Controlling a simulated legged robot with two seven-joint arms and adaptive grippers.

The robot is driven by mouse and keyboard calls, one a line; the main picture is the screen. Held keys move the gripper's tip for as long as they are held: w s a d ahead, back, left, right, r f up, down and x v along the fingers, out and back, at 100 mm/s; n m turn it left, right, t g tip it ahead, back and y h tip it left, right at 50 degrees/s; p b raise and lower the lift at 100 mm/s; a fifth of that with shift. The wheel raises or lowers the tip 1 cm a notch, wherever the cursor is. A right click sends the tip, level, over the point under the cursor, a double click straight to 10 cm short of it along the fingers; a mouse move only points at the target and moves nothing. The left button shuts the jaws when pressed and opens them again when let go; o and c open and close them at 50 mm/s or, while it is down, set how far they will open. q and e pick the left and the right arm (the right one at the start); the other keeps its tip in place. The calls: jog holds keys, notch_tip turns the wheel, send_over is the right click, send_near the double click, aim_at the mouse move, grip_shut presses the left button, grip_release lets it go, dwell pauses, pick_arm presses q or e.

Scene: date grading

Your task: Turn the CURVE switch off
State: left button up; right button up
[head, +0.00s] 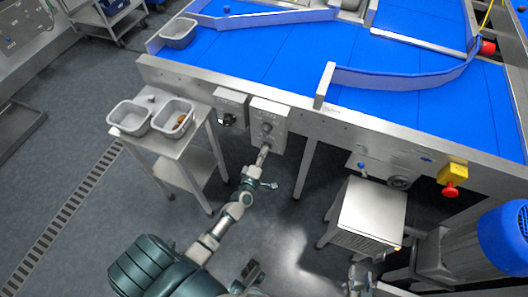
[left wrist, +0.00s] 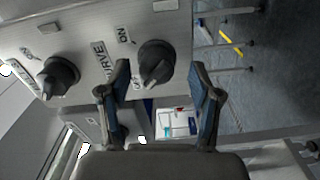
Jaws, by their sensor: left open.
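The CURVE switch is a dark round knob (left wrist: 157,62) on a grey panel (head: 281,114). In the left wrist view the CURVE lettering is to its left, with ON at its upper left and a partly hidden label below. Its grip ridge slants down in that view; I cannot tell its exact setting. My left gripper (head: 263,156) is just in front of the panel. In the left wrist view its open fingers (left wrist: 162,92) are on either side of the knob's lower part, with no clear contact. My right gripper (head: 358,279) is low near the bottom edge, its fingers unclear.
A second dark knob (left wrist: 58,78) is on the same panel. A smaller switch box (head: 231,108) is left of the panel. A steel stand with grey bins (head: 130,117) is at left. A blue conveyor (head: 270,55) runs above; a red emergency button (head: 450,190) is at right.

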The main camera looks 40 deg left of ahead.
pick_arm(q)
jog(key=v, duration=1)
jog(key=shift+d, duration=0.1)
